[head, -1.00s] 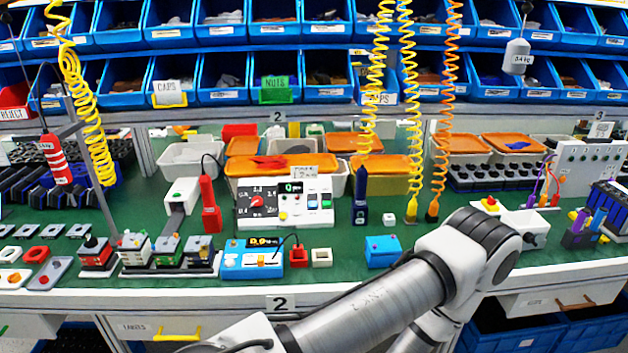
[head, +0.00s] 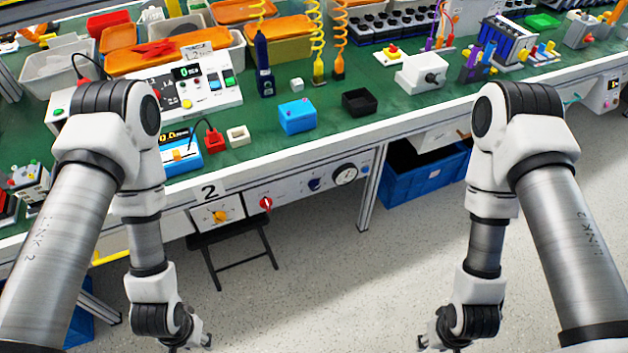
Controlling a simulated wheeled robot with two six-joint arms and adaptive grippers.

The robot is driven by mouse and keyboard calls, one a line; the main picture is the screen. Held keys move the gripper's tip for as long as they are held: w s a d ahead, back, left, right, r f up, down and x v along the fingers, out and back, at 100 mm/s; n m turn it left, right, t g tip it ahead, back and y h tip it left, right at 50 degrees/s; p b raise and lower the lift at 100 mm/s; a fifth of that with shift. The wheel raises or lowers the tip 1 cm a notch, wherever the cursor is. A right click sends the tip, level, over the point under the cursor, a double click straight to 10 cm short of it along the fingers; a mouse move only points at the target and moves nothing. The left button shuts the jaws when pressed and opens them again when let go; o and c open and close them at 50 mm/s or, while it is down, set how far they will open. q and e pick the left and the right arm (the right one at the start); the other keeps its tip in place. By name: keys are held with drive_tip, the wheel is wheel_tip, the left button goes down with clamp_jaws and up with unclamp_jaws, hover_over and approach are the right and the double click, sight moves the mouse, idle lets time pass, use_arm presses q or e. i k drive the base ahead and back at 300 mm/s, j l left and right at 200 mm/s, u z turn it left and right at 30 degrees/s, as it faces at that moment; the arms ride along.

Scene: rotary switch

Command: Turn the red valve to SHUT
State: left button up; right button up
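A small red round knob (head: 265,204), which looks like the red valve, sits on the white panel under the bench's front edge. It has a pale mark on its face; the lettering around it is too small to read. My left gripper (head: 188,343) hangs at the bottom edge, in front of the bench, below and left of the red knob. My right gripper (head: 430,345) hangs at the bottom edge, well to the right of it. Both are partly cut off, and neither touches the knob.
A dark folding stool (head: 232,243) stands beneath. A blue crate (head: 425,178) is under the bench to the right.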

sight(266, 203)
drive_tip(key=k+l+z, duration=0.1)
drive_tip(key=l, duration=0.25)
drive_tip(key=k+l, duration=0.2)
drive_tip(key=l, duration=0.2)
drive_tip(key=k+l+z, duration=0.15)
drive_tip(key=l, duration=0.25)
